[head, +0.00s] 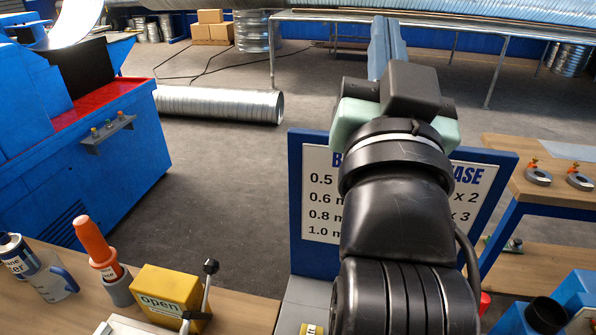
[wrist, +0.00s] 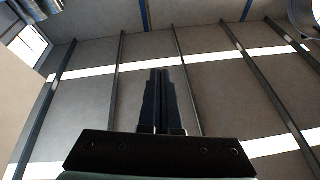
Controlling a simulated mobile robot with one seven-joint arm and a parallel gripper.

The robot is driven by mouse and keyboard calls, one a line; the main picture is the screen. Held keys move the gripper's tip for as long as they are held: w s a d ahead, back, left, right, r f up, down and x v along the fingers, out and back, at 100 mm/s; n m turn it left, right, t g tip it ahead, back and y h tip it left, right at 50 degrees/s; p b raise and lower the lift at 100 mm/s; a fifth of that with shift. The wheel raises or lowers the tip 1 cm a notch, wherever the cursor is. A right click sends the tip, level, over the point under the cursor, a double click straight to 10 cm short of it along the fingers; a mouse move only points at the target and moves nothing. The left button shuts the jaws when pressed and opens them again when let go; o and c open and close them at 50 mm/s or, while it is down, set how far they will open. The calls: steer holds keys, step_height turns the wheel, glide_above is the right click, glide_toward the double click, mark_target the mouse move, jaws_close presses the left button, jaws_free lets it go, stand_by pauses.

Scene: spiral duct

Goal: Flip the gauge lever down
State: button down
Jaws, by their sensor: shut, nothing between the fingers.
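My gripper (head: 388,40) is raised high in the head view, pointing away, with its two fingers together and nothing between them. In the wrist view its fingers (wrist: 160,100) point up at a ceiling, and no lever shows there. A lever with a black knob (head: 210,267) stands tilted beside a yellow box (head: 163,291) labelled "open" on the bench at lower left. A second black-ended handle (head: 190,316) is beside it, cut by the frame edge. I cannot tell which of these, if any, is the gauge lever. My gripper is far from both.
A blue-framed sign (head: 314,205) with thickness figures stands behind my arm, partly hidden by it. A side table (head: 525,192) with rings is at right. Open floor lies beyond.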

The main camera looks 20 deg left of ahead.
mark_target(204, 297)
steer(key=w+a+f+g+y+b, duration=0.1)
steer(key=w+f+g, duration=0.1)
steer(key=f, duration=0.7)
steer(key=w+a+f+m+g+y+b, duration=0.1)
steer(key=w+a+f+g, duration=0.1)
steer(key=f, duration=0.7)
steer(key=w+a+f+m+g+y, duration=0.1)
steer(key=w+a+f+g, duration=0.1)
steer(key=f, duration=0.7)
steer(key=shift+w+f+g+b, duration=0.2)
steer(key=shift+w+g+b, duration=0.3)
steer(key=shift+g, duration=0.8)
steer(key=s+a+f+m+g+y, duration=0.2)
steer(key=a+f+m+g+y, duration=0.1)
steer(key=f, duration=0.4)
steer(key=s+a+f+m+g+y, duration=0.3)
steer(key=a+f+m+g+y, duration=0.1)
steer(key=f, duration=0.3)
steer(key=shift+s+a+f+g+y, duration=0.3)
steer(key=shift+a+g+y, duration=0.25)
steer(key=shift+y, duration=0.15)
steer(key=x, duration=1)
steer(key=s+r+p, duration=0.1)
steer(key=s+r, duration=0.1)
steer(key=s, duration=0.1)
steer(key=shift+s+a+p, duration=0.15)
steer(key=shift+a+p, duration=0.1)
steer(key=shift+p, duration=0.15)
